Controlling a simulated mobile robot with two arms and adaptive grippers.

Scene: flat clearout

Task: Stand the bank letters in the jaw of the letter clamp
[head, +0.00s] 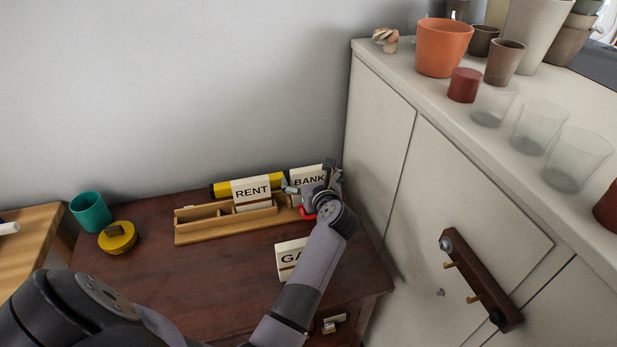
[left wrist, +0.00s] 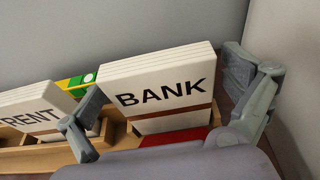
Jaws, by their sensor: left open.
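The bank letters, a thick white stack marked BANK (head: 308,179), stand upright at the right end of a wooden rack (head: 220,232); in the left wrist view the stack (left wrist: 160,95) leans slightly in the picture. My left gripper (head: 316,194) is open at the stack, with one finger on each side in the left wrist view (left wrist: 168,112); I cannot tell whether they touch it. A red piece (left wrist: 185,137) shows low in front of the stack, perhaps part of the letter clamp; my gripper hides most of it. My right gripper is not in view.
RENT letters (head: 251,191) stand in the rack beside the bank letters. A yellow bar (head: 222,189) lies behind. A GA-marked stack (head: 288,262) stands in front, partly behind my arm. A teal cup (head: 91,211) and yellow tin (head: 117,238) stand left. A white cabinet (head: 440,200) bounds the right.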

